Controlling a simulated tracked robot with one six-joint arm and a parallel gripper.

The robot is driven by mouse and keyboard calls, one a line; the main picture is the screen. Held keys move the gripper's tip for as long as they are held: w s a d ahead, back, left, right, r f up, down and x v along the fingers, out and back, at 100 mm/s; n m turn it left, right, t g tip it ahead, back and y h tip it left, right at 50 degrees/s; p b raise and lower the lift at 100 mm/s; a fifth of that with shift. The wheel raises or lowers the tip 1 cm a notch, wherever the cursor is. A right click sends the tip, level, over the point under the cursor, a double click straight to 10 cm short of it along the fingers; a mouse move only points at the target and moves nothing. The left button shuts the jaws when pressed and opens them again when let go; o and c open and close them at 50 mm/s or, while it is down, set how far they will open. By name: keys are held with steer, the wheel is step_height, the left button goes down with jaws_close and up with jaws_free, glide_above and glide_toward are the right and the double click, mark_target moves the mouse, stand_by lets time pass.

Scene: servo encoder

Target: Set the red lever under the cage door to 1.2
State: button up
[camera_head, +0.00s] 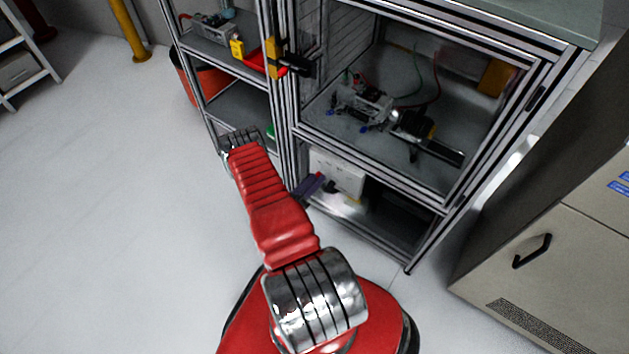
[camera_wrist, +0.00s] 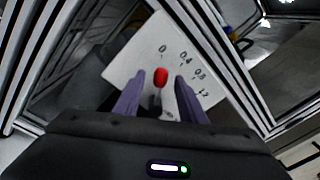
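The red lever (camera_wrist: 161,77) has a rounded red knob on a metal shaft. It stands on a white panel (camera_wrist: 126,64) marked 0, 0.4, 0.8 and 1.2. In the wrist view the knob is just below the 0 mark, away from 1.2. My gripper (camera_wrist: 160,78) is open, with one purple finger on each side of the knob and visible gaps. The lever's base is partly hidden between the fingers. In the head view, the white panel (camera_head: 337,172) is under the cage, with my purple gripper (camera_head: 309,185) in front of it.
The metal-framed cage (camera_head: 455,190) above the panel holds a device with wires (camera_head: 365,103). Frame posts stand close beside my arm. A shelf (camera_head: 240,105) is at left and a beige cabinet (camera_head: 560,255) at right. The floor at left is clear.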

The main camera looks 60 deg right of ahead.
steer(key=shift+d, duration=0.25)
steer(key=shift+c, duration=0.3)
jaws_close()
